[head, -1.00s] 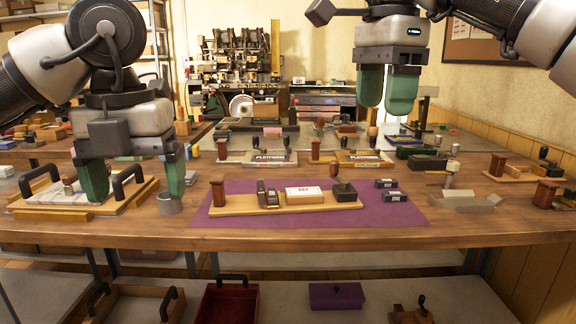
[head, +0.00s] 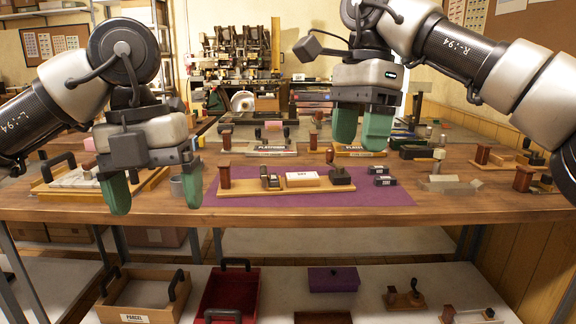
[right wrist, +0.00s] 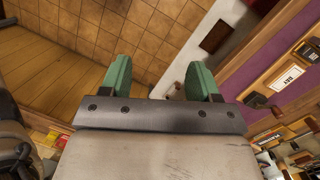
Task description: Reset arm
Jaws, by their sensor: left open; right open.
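My left gripper (head: 155,193) has green fingers spread apart. It hangs in front of the wooden tray (head: 88,185) with black handles at the left of the table, with nothing between its fingers. My right gripper (head: 361,128) is also open and empty, held above the back part of the table. It also shows open in the right wrist view (right wrist: 161,80), over the tiled floor and the table's edge. Part of the left tray is hidden behind my left gripper.
On the table (head: 420,207), a purple mat (head: 390,196) carries a wooden board (head: 240,190) with stamps. The lower shelf holds a tray labelled PARCEL (head: 150,298), a red tray (head: 228,293) and a purple box (head: 334,279).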

